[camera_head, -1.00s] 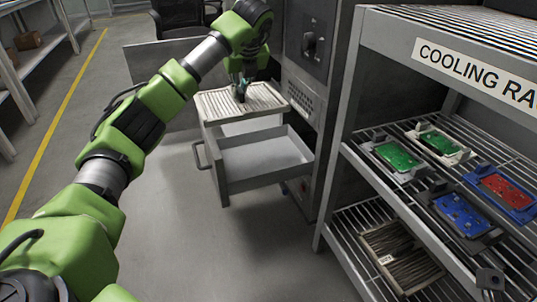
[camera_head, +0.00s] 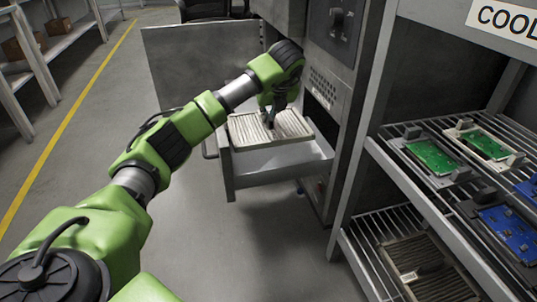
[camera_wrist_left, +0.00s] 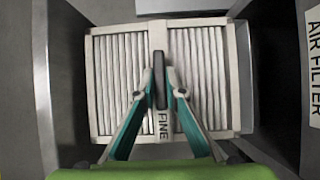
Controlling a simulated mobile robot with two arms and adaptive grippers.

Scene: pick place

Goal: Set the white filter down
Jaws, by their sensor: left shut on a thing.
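The white filter (camera_head: 288,128) is a pleated panel with a pale frame. In the head view it is above the open grey drawer (camera_head: 280,164), over its back part. In the left wrist view the filter (camera_wrist_left: 110,80) lies flat across the picture, with a centre bar marked "FINE". The drawer's walls show on both sides of the filter in the wrist view. I cannot tell whether the filter touches the drawer floor. My right gripper is not in view.
A cooling rack (camera_head: 385,150) stands at the right, with green and blue boards on its upper shelf. A darker, dirty filter (camera_head: 413,262) lies on its lower shelf. A grey cabinet (camera_head: 335,85) stands right behind the drawer. The floor in front is clear.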

